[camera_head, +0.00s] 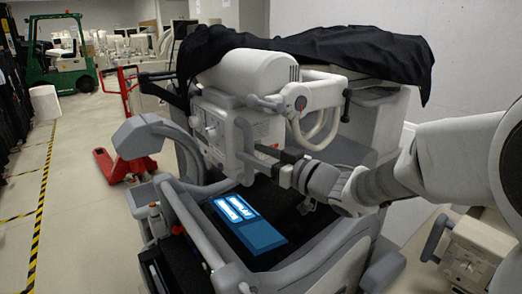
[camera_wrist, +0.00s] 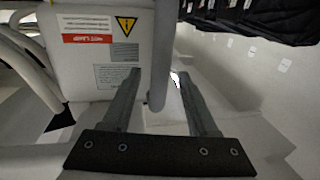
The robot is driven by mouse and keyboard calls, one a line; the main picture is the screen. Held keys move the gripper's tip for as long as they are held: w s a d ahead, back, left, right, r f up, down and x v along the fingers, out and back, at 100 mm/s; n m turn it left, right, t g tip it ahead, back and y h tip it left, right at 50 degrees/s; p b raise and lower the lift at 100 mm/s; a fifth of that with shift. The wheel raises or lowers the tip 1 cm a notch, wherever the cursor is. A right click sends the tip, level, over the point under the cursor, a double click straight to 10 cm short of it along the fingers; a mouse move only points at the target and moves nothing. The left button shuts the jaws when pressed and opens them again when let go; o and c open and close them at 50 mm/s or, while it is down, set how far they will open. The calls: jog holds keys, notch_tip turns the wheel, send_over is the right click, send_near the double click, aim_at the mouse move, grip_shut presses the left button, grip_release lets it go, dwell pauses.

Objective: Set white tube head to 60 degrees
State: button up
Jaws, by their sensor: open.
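The white tube head (camera_head: 236,132) is mounted on the cart, with a white cylindrical housing (camera_head: 252,70) above its boxy front. Its angle cannot be read. A pale handle bar (camera_head: 244,150) stands along its front side. In the wrist view the tube head's side panel (camera_wrist: 75,75) carries warning labels, and the handle bar (camera_wrist: 160,60) runs down between my fingers in the picture. My gripper (camera_head: 262,156) is open beside the tube head, with its fingers around the bar. It also shows in the wrist view (camera_wrist: 158,75). Contact with the bar cannot be told.
A black cover (camera_head: 330,50) drapes over the back of the cart. A lit blue display (camera_head: 245,220) lies below my gripper. A curved grey arm (camera_head: 150,135) is at the cart's left. A red pallet jack (camera_head: 125,165) and a green forklift (camera_head: 62,65) stand further left on open floor.

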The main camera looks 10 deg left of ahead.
jog(key=shift+x, duration=1.2)
grip_shut()
dwell(0.6)
